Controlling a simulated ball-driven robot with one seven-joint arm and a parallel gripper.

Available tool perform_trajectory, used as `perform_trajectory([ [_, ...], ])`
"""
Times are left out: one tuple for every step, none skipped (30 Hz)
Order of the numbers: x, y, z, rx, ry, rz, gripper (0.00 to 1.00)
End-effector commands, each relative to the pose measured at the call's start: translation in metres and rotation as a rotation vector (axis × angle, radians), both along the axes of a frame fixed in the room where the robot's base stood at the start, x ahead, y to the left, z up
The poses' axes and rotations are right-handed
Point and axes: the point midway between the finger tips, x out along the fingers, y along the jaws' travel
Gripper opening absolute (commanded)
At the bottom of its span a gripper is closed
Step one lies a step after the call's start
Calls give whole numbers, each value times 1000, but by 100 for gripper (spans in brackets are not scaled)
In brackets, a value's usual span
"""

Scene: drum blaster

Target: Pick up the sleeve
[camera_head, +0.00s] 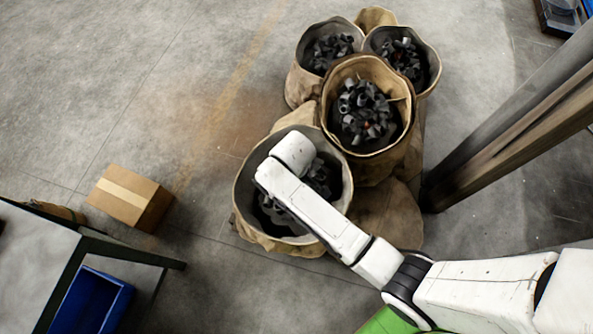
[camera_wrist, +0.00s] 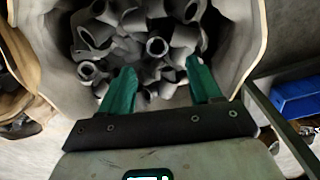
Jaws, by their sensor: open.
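Many dark grey sleeves (camera_wrist: 157,46) lie heaped in an open sack in the wrist view. My gripper (camera_wrist: 160,72) has two green fingers spread apart, with nothing clearly held between them. The fingertips point down into the sack, over or among the near sleeves; I cannot tell whether they touch any. In the head view my white arm reaches over the front sack (camera_head: 243,190), and some sleeves (camera_head: 322,178) show beside it. My fingers are hidden there behind the arm. Which single sleeve is meant cannot be told.
More sacks with dark parts stand behind: a middle one (camera_head: 328,95) and two farther back (camera_head: 298,82) (camera_head: 432,82). A post (camera_head: 500,122) rises at right. A cardboard box (camera_head: 128,198) and a table with a blue bin (camera_head: 92,302) are at left. Floor at upper left is clear.

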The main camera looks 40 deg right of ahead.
Motion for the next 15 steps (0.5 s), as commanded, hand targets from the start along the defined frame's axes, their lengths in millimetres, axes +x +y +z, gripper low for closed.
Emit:
perform_trajectory([
  [-1, 0, -10, 0, 3, 0, 63],
  [-1, 0, -15, 0, 3, -1, 63],
  [-1, 0, -20, 0, 2, -1, 63],
  [-1, -1, -24, 0, 2, -1, 63],
  [0, -1, -27, 0, 1, -1, 63],
  [0, -1, -30, 0, 1, -2, 63],
  [0, -1, -32, 0, 1, -2, 63],
  [0, -1, -34, 0, 1, -2, 63],
  [0, -1, -36, 0, 0, -2, 63],
  [0, -1, -38, 0, -1, -2, 63],
  [0, -1, -40, 0, 0, -2, 63],
  [-1, -2, -44, 0, 1, -3, 63],
  [-1, -2, -48, 0, 2, -3, 63],
  [-1, -3, -53, 0, 1, -3, 63],
  [-1, -3, -59, 0, 3, -3, 63],
])
